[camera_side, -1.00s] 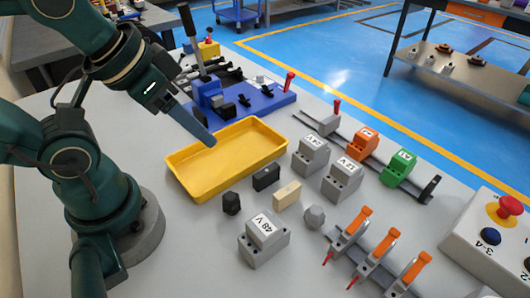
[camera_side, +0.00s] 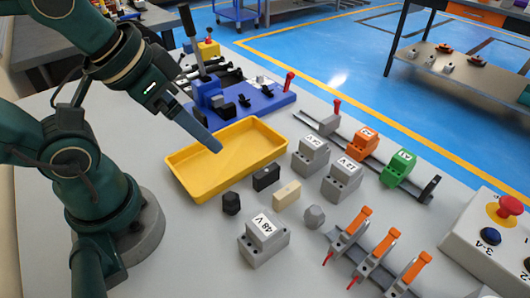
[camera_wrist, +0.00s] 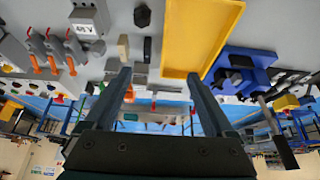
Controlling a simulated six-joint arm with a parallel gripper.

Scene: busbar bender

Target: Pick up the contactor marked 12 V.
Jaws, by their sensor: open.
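The contactor marked 12 V (camera_side: 342,182) is a grey block with a white label on its sloped top. It stands upright on the grey table, right of the yellow tray, in the side view. A similar grey contactor marked 24 V (camera_side: 310,158) stands just behind it, and one marked 48 V (camera_side: 264,243) stands nearer the front. My gripper (camera_side: 217,147) is above the yellow tray, left of the 12 V contactor and apart from it. In the wrist view my gripper (camera_wrist: 159,77) has its two fingers wide apart with nothing held. I cannot clearly make out the 12 V contactor there.
The yellow tray (camera_side: 197,187) is empty. Black blocks, a beige block (camera_side: 287,195) and a grey hexagonal piece (camera_side: 314,217) lie between tray and contactors. A rail with orange and green (camera_side: 398,168) units stands behind; orange-handled clamps (camera_side: 383,248) stand at the front right.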

